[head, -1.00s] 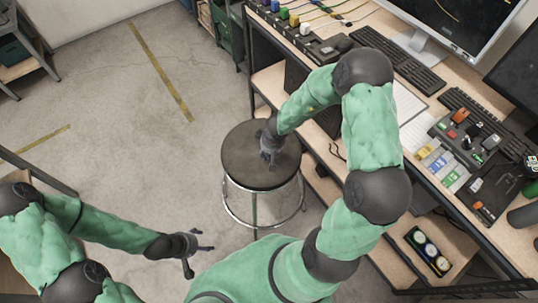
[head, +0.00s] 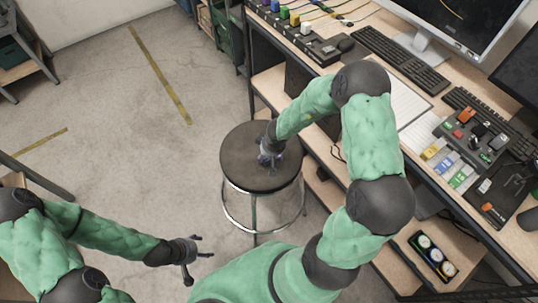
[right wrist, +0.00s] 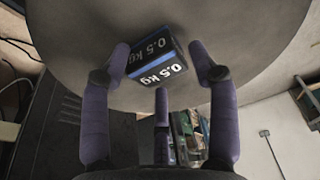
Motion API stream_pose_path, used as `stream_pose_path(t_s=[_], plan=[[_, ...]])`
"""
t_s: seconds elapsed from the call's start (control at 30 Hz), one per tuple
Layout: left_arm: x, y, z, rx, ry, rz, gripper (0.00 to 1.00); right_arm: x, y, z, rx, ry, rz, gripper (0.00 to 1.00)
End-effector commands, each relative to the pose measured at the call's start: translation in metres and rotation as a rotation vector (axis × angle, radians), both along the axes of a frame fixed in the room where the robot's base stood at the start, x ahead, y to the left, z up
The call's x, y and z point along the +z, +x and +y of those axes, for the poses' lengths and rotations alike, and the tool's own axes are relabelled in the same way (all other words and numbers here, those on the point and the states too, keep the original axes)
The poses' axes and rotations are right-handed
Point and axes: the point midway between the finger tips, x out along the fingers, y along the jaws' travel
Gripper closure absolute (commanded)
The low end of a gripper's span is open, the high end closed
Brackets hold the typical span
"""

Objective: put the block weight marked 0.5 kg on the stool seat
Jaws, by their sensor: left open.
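The block weight marked 0.5 kg (right wrist: 157,64) is a small dark block with a blue edge and white lettering, seen in the right wrist view against the stool seat. In the head view my right gripper (head: 268,155) is over the round dark stool seat (head: 250,178), and the block is hidden there. I cannot tell whether the block touches the seat. My left gripper (head: 198,255) is open and empty over the floor at the lower left.
A long desk (head: 413,122) runs along the right with keyboards, monitors and small devices. Its lower shelf (head: 400,255) holds a panel of round gauges (head: 433,255), close to my right arm. The floor (head: 110,110) left of the stool is clear.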

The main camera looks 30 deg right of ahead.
Motion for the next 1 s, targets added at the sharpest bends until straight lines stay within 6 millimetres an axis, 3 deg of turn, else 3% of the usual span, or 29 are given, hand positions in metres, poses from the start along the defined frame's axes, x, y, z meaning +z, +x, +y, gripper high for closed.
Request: stream_pose_path(t_s=[0.43,1.0], plan=[[0.002,0.0,0.0,0.0,0.0,0.0,0.31,0.004,-0.001,0.0,-0.001,0.0,0.0,0.31],[0.062,0.0,0.0,0.0,0.0,0.0,0.31,0.081,-0.019,-0.001,-0.001,0.001,0.001,0.31]])
